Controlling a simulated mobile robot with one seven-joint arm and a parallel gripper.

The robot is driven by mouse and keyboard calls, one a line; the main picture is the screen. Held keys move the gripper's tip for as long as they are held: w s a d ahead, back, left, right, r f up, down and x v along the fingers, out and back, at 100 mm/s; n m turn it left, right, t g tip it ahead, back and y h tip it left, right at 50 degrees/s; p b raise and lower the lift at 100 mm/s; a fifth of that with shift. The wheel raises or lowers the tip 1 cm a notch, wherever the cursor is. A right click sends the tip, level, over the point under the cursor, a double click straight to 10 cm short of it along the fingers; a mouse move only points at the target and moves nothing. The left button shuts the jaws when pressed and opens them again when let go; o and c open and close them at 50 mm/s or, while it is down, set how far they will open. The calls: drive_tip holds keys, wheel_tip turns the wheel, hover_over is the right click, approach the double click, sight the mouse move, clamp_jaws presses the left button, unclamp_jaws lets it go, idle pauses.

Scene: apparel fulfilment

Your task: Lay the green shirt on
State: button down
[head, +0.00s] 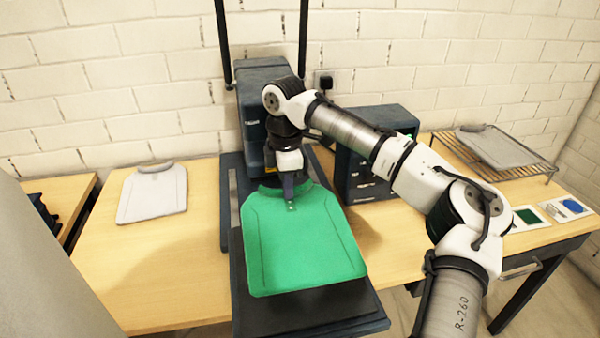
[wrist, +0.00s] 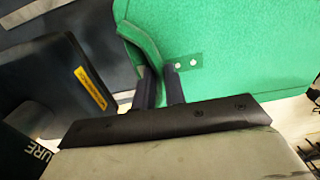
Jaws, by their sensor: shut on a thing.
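The green shirt (head: 300,245) is spread flat over the dark platen (head: 310,312) of the press in the head view, with its collar end toward the press body. Its right side reaches past the platen, and I cannot tell whether it rests fully on it. My gripper (head: 290,203) points down at the collar end and is shut on the shirt there. In the wrist view the green cloth (wrist: 235,45) fills the upper right, and a folded edge of it passes at the fingers (wrist: 160,75). Two small pale buttons show beside them.
The dark press body (head: 262,100) stands behind the platen, close to my gripper. A grey shirt (head: 152,192) lies on the left table. A drawer cabinet (head: 362,165), a wire rack (head: 530,177) with another grey shirt (head: 497,147), and green (head: 530,216) and blue (head: 572,205) cards are right.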

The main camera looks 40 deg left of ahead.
sight(286, 205)
drive_tip(key=shift+s+f+b, duration=0.15)
drive_tip(key=shift+f+b, duration=0.35)
drive_tip(key=shift+b, duration=0.05)
drive_tip(key=shift+s+f+b, duration=0.15)
drive_tip(key=shift+f+b, duration=0.35)
wheel_tip(286, 205, down, 4)
drive_tip(key=b, duration=0.4)
drive_tip(key=shift+w+f, duration=0.1)
drive_tip(key=shift+f, duration=1.15)
drive_tip(key=c, duration=1.4)
unclamp_jaws()
drive_tip(key=shift+o, duration=0.2)
wheel_tip(286, 205, up, 14)
drive_tip(key=shift+a+f+b, duration=0.1)
drive_tip(key=shift+b, duration=0.45)
